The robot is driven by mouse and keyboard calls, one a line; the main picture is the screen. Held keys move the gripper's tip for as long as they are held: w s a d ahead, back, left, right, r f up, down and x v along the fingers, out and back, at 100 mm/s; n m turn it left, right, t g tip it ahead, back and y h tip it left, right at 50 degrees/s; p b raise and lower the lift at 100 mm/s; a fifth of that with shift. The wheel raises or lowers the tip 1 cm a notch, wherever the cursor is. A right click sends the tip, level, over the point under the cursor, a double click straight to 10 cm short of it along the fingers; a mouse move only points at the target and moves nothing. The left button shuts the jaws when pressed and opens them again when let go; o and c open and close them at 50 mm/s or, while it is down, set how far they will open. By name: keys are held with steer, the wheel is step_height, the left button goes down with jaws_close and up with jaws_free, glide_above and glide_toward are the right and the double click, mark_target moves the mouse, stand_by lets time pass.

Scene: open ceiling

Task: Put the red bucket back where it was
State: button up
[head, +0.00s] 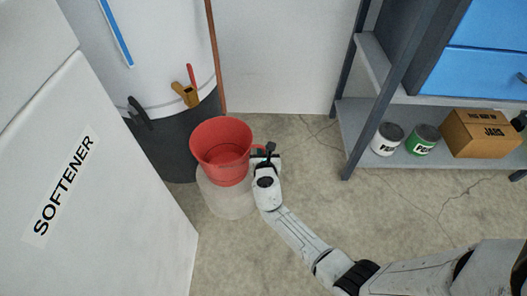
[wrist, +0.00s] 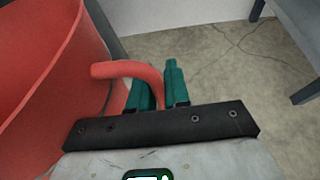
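The red bucket (head: 221,150) is upright, with its open top facing up, and looks empty. It is over a pale, round, see-through-looking base (head: 232,203); I cannot tell whether it rests on it or hangs just above. My gripper (head: 266,157) is at the bucket's right side. In the wrist view the bucket's wall (wrist: 45,65) fills the left. Its curved red handle (wrist: 125,70) passes down between the two teal fingers of my gripper (wrist: 158,85), which are close against it on both sides.
A white cabinet marked SOFTENER (head: 90,190) stands at left front. Behind the bucket is a white and dark tank (head: 160,70) with a brown pipe (head: 215,55). At right a grey shelf (head: 360,140) holds cans (head: 387,138) and a cardboard box (head: 480,140). Floor between is clear.

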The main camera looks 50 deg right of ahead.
steer(key=o, duration=0.4)
steer(key=shift+o, duration=0.2)
steer(key=shift+r, duration=0.15)
steer(key=p+v, duration=0.6)
steer(key=v, duration=0.6)
steer(key=s+d+r+m+g, duration=0.25)
steer(key=s+m, duration=0.25)
steer(key=m, duration=0.3)
steer(key=s+d+r+m+g, duration=0.1)
steer(key=s+m+g, duration=0.2)
steer(key=s+m, duration=0.35)
steer(key=s+a+r+m+g+y, duration=0.3)
steer(key=s+a+m+y, duration=0.5)
steer(key=a+m, duration=0.4)
steer(key=shift+y, duration=0.9)
steer(key=shift+s, duration=0.1)
